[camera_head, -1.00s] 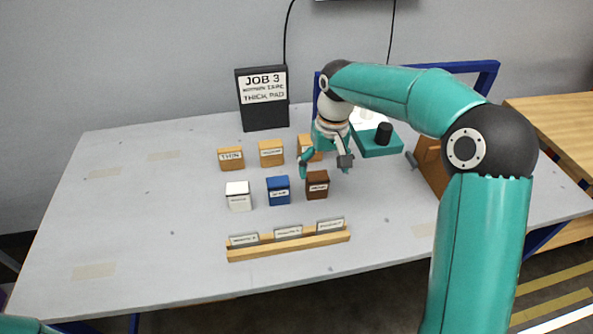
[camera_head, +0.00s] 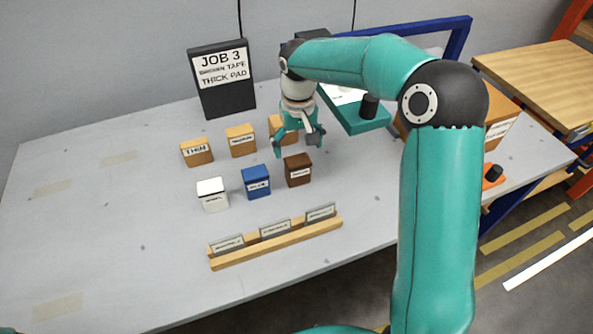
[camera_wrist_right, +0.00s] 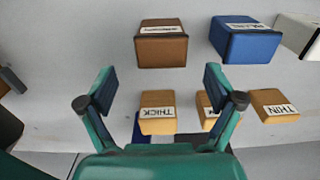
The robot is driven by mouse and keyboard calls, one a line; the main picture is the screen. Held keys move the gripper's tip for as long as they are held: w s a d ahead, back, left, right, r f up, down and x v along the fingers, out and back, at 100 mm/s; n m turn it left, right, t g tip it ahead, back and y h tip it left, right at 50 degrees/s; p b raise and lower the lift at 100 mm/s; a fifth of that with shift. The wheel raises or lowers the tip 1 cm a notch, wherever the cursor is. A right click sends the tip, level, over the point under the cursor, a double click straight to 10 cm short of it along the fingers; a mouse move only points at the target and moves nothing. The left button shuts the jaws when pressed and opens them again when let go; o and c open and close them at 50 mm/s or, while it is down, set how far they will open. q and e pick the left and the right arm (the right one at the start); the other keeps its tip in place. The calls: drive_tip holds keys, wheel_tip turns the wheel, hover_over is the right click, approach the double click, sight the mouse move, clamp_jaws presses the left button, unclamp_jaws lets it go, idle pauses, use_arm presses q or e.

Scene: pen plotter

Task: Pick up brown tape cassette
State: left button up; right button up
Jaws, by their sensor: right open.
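The brown tape cassette (camera_head: 298,171) stands upright on the grey table, at the right end of a row with the blue cassette (camera_head: 256,183) and the white cassette (camera_head: 212,196). In the right wrist view the brown cassette (camera_wrist_right: 162,47) lies beyond the fingertips, near the top middle. My right gripper (camera_head: 296,143) is open and empty, just behind and above the brown cassette, not touching it. Its fingers also show in the right wrist view (camera_wrist_right: 160,95), spread apart. My left gripper is not in view.
Behind stand the tan THIN block (camera_head: 197,153), a middle tan block (camera_head: 241,141) and the THICK block (camera_wrist_right: 158,112). A wooden card rack (camera_head: 277,244) lies in front. The black job sign (camera_head: 225,88) and a teal device (camera_head: 358,118) stand at the back. The table's left side is clear.

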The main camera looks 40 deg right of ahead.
sight(297, 159)
drive_tip(key=shift+s+a+f, duration=0.1)
drive_tip(key=shift+f, duration=1.5)
drive_tip(key=shift+s+a+f, duration=0.1)
drive_tip(key=shift+f, duration=1.5)
drive_tip(key=c, duration=1.3)
drive_tip(key=shift+w+r, duration=0.1)
drive_tip(key=shift+r, duration=0.05)
